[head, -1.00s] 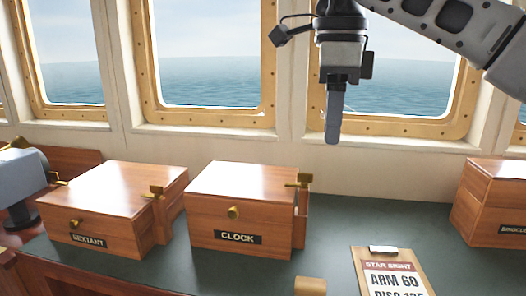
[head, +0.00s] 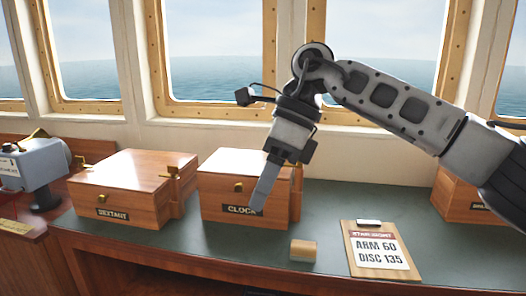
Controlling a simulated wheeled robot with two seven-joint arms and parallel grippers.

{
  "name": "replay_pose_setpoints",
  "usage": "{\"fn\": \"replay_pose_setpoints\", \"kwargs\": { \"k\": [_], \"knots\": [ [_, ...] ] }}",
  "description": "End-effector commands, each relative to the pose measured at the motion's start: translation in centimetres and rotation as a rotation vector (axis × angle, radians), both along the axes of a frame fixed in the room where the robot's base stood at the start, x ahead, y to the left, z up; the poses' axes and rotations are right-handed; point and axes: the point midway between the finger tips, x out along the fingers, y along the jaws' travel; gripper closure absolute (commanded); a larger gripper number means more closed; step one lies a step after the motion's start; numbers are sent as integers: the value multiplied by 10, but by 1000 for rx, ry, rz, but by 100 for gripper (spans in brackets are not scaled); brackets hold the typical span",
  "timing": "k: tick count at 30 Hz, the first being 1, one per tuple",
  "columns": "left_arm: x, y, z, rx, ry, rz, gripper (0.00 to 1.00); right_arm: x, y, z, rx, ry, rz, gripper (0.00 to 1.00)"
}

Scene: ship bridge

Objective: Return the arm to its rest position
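My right arm comes in from the right, and its gripper (head: 260,198) points down and slightly left in front of the wooden CLOCK box (head: 221,188). The grey fingers overlap the box's front and partly cover its label. They show as one narrow slab, so I cannot tell whether they are open or shut. No held object shows at the fingertips. My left gripper is not in view.
The SEXTANT box (head: 125,190) stands left of the CLOCK box. A small wooden block (head: 303,250) and a clipboard (head: 375,268) reading "ARM 60 DISC 135" lie at the green counter's front. Another wooden box (head: 455,197) sits partly behind my arm. A grey instrument (head: 33,168) stands far left.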

Motion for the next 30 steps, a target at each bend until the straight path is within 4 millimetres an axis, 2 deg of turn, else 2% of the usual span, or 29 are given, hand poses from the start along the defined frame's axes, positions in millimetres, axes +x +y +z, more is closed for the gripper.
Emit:
{"fn": "replay_pose_setpoints", "kwargs": {
  "k": [1,4,6,9,12,14,17,20,23,25,29,30],
  "knots": [
    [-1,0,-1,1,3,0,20,-8,15,-16,71,58,6,73],
    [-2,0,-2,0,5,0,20,-26,48,-36,250,189,-10,73],
    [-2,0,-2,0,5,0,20,-42,73,-46,407,317,-44,73],
    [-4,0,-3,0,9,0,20,-59,101,-50,649,536,-140,73],
    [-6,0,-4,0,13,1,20,-63,113,-48,870,770,-285,73],
    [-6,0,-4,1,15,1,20,-59,112,-48,990,915,-393,73],
    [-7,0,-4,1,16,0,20,-44,100,-56,1166,1159,-605,73],
    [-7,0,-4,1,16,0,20,-25,75,-80,1310,1402,-853,73],
    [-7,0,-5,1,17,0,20,-8,41,-122,1416,1636,-1137,73],
    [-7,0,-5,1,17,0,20,-4,13,-162,1466,1795,-1356,73],
    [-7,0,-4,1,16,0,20,-19,-40,-244,1503,2048,-1780,73],
    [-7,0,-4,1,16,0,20,-29,-56,-269,-1430,-2013,1820,73]
  ]
}}
